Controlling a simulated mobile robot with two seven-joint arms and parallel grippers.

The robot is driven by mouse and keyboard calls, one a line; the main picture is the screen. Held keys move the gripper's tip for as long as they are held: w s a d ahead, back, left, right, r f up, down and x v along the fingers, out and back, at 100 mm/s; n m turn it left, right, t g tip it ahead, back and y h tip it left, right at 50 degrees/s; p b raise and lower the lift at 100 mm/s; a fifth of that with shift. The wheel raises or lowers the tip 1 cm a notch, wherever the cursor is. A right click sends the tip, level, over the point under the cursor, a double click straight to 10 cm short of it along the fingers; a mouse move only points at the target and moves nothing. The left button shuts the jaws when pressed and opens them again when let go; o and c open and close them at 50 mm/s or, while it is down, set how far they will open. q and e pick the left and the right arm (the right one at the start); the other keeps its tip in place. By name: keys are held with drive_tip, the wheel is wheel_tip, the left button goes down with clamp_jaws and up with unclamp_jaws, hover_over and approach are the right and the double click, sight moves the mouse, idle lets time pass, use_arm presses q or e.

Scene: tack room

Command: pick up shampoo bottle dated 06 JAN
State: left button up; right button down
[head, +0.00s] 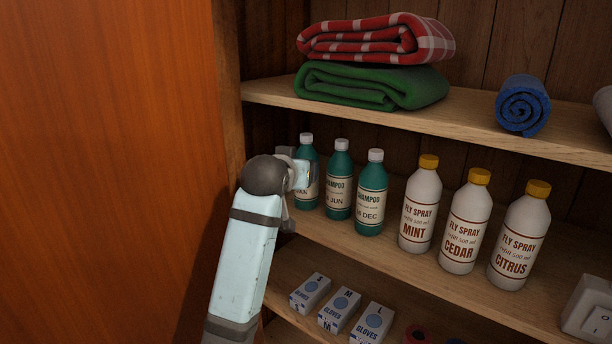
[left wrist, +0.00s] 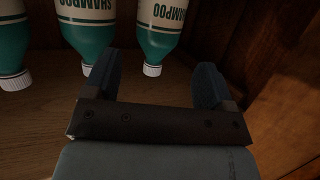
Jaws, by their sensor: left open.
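Three teal shampoo bottles with white caps stand in a row on the middle shelf. The leftmost bottle (head: 307,193) has a partly hidden label; only the ending "AN" of its date shows. The middle bottle (head: 339,182) reads JUN and the right one (head: 371,196) reads DEC. My left gripper (head: 304,174) is open in front of the leftmost bottle and covers part of it. The left wrist view is upside down; there the leftmost bottle (left wrist: 162,28) shows between the directions of my open fingers (left wrist: 154,82). I cannot tell whether they touch it. My right gripper is not in view.
White fly spray bottles, MINT (head: 420,207), CEDAR (head: 466,222) and CITRUS (head: 519,236), stand to the right. The upper shelf (head: 440,118) holds folded blankets (head: 375,87) and a blue roll (head: 523,105). Glove boxes (head: 340,308) sit below. A wooden panel (head: 110,170) stands close on the left.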

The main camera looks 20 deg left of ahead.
use_arm(q)
drive_tip(key=p+x, duration=0.2)
drive_tip(key=x, duration=0.8)
drive_tip(key=shift+p, duration=0.4)
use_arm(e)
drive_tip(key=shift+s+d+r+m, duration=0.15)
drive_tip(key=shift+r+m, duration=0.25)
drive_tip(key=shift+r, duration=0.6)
use_arm(q)
drive_tip(key=shift+f, duration=0.1)
drive_tip(key=c, duration=1)
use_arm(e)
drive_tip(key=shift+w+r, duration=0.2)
